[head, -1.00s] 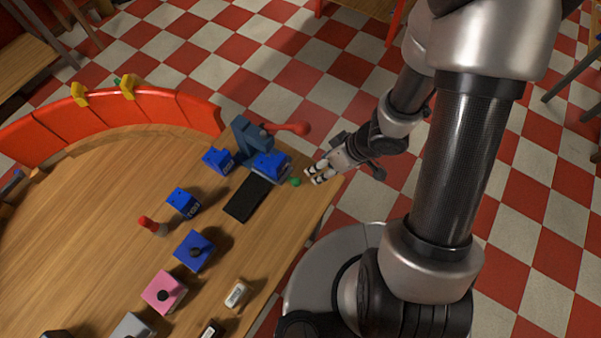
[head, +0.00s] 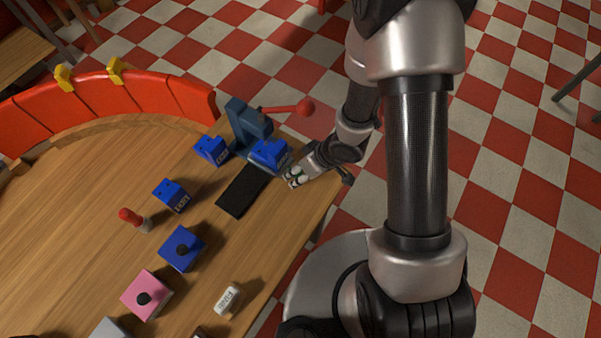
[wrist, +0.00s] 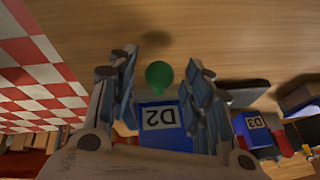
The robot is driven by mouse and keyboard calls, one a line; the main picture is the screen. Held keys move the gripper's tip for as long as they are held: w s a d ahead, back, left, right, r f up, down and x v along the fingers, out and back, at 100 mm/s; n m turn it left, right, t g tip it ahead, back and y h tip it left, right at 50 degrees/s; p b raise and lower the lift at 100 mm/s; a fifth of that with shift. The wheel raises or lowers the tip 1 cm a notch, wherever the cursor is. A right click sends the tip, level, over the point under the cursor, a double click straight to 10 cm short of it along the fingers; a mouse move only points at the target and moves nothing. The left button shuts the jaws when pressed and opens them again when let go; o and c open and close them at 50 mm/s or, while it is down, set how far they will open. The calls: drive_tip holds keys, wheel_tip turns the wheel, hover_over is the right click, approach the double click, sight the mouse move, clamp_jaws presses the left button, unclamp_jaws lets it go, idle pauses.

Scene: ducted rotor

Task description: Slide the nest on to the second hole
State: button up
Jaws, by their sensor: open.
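A blue block marked D2 (wrist: 160,122) sits at the foot of a blue-grey press (head: 247,127) with a red-knobbed lever; it also shows in the head view (head: 268,154). I take the nest to be the holder under this block, but its outline and any holes are not distinct. A round green knob (wrist: 159,75) stands on the block's near side. My gripper (wrist: 159,78) is open, with one finger on each side of the knob and no clear contact. In the head view my gripper (head: 294,178) is beside the block at the table's edge and hides most of the knob.
A black pad (head: 242,191) lies in front of the press. More blue blocks (head: 210,149), (head: 172,195), (head: 182,248), a pink block (head: 146,295), a red-topped peg (head: 133,219) and a white piece (head: 228,299) stand on the wooden table. A red curved wall (head: 140,94) borders its far side.

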clamp_jaws()
idle(0.7)
